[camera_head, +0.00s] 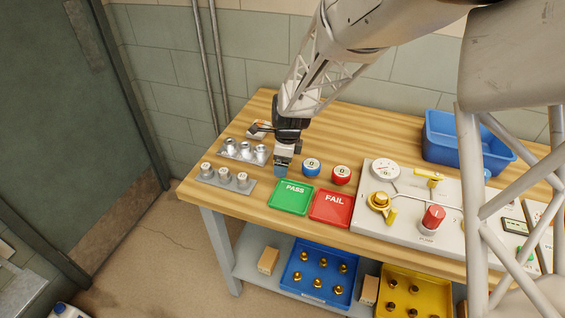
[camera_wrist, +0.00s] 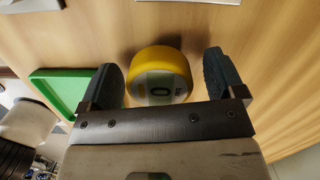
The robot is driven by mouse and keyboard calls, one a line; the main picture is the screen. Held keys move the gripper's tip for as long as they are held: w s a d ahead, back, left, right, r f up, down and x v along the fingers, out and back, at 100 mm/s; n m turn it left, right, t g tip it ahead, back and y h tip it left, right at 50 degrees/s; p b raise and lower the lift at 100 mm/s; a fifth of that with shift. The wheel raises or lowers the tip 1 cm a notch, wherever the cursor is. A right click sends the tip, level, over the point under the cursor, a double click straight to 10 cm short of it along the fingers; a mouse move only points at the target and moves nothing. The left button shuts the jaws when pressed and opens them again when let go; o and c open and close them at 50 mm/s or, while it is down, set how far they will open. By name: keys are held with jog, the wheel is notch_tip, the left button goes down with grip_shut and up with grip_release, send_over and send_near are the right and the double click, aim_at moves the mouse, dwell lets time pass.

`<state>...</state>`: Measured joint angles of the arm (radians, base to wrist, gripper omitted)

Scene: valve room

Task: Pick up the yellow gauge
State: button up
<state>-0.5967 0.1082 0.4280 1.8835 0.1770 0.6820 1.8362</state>
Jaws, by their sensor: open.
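The yellow gauge (camera_wrist: 160,72) has a yellow rim and a pale dial marked 0. In the wrist view it lies between the two spread fingers of my gripper (camera_wrist: 161,80), with a gap on each side. My gripper is open and low over the bench. In the head view my gripper (camera_head: 283,170) is left of the blue gauge (camera_head: 311,167), and the yellow gauge is hidden there by the gripper.
The red gauge (camera_head: 341,175) stands right of the blue one. The green PASS tray (camera_head: 290,207) and red FAIL tray (camera_head: 331,220) lie in front. Metal fitting racks (camera_head: 224,185) are to the left. A valve panel (camera_head: 408,235) and a blue bin (camera_head: 462,153) are to the right.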

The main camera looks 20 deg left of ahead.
jog(key=shift+f, duration=0.25)
jog(key=shift+c, duration=0.4)
jog(key=c, duration=1)
jog(key=shift+r, duration=0.25)
jog(key=shift+c, duration=0.2)
jog(key=shift+r, duration=0.55)
notch_tip(320, 180, up, 2)
jog(key=shift+r, duration=0.1)
jog(key=s+d, duration=0.3)
jog(key=s, duration=0.1)
jog(key=s+d+r, duration=0.1)
jog(key=s+d, duration=0.2)
jog(key=s, duration=0.1)
jog(key=s+d, duration=0.3)
jog(key=s, duration=0.2)
jog(key=shift+r, duration=0.15)
